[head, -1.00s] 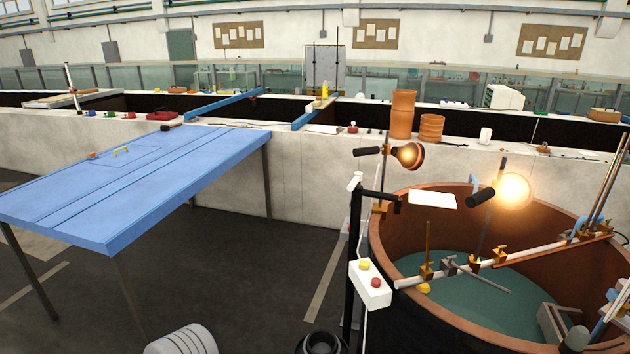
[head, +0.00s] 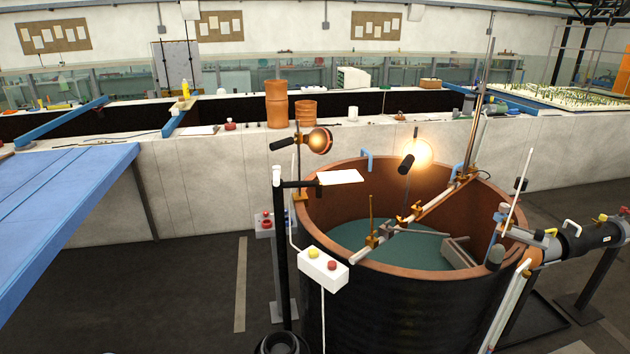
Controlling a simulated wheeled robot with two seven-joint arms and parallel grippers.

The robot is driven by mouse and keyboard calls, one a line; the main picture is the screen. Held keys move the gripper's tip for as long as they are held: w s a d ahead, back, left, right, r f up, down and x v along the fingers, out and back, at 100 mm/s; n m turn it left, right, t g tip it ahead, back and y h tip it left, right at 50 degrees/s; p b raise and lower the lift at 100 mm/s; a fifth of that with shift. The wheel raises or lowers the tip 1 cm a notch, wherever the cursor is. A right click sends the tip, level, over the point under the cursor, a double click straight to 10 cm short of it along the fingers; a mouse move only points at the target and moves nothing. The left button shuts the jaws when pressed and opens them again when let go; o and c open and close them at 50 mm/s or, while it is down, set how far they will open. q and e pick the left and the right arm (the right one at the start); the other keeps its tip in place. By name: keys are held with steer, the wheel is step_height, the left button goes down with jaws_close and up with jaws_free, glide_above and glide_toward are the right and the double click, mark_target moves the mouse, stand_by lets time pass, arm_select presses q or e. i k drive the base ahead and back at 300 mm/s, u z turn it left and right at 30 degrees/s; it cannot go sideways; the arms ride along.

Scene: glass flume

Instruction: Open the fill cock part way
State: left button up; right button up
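A large round tub (head: 315,215) with a dark outside and copper-brown inside holds greenish water (head: 385,243). At its right, a dark horizontal pipe (head: 590,238) with grey end fittings meets the tub rim. The pipe carries a white bent handle (head: 572,226) and small yellow and red parts. A grey and blue upright fitting (head: 497,232) stands at the tub's right rim. I cannot tell which of these is the fill cock, or how far any is turned. Neither of my grippers is in view.
A lit lamp (head: 418,152) and a clamped rod (head: 425,212) cross above the water. A blue table (head: 60,200) is at left.

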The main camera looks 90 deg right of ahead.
mark_target(277, 169)
steer(key=z, duration=2.15)
steer(key=i, duration=0.5)
steer(key=u, duration=0.1)
